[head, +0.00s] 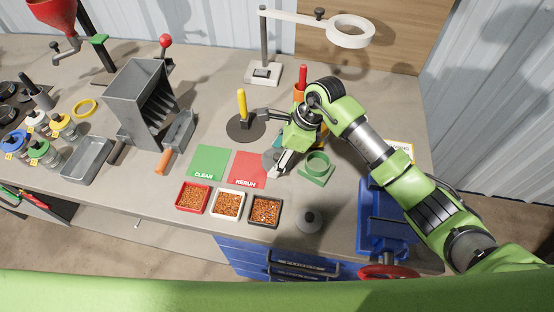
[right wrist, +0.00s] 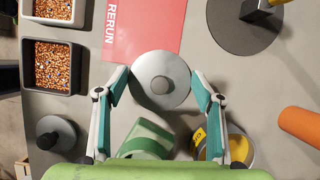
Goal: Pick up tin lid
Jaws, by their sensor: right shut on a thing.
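In the head view part of the lid (head: 269,158) shows beside the red mat. My right gripper (head: 277,164) is shut on the lid, one finger on each side of its rim; it also shows in the right wrist view (right wrist: 160,78). I cannot tell how far the lid is above the table. An open tin with a yellow label (right wrist: 238,148) is partly hidden behind a finger. My left gripper is not in view.
A green ring-shaped holder (head: 317,168) stands right of the gripper. Several trays of copper bits, including a black one (head: 265,211), sit in front. A grey knobbed disc (head: 309,221) and blue vise (head: 375,215) are at right.

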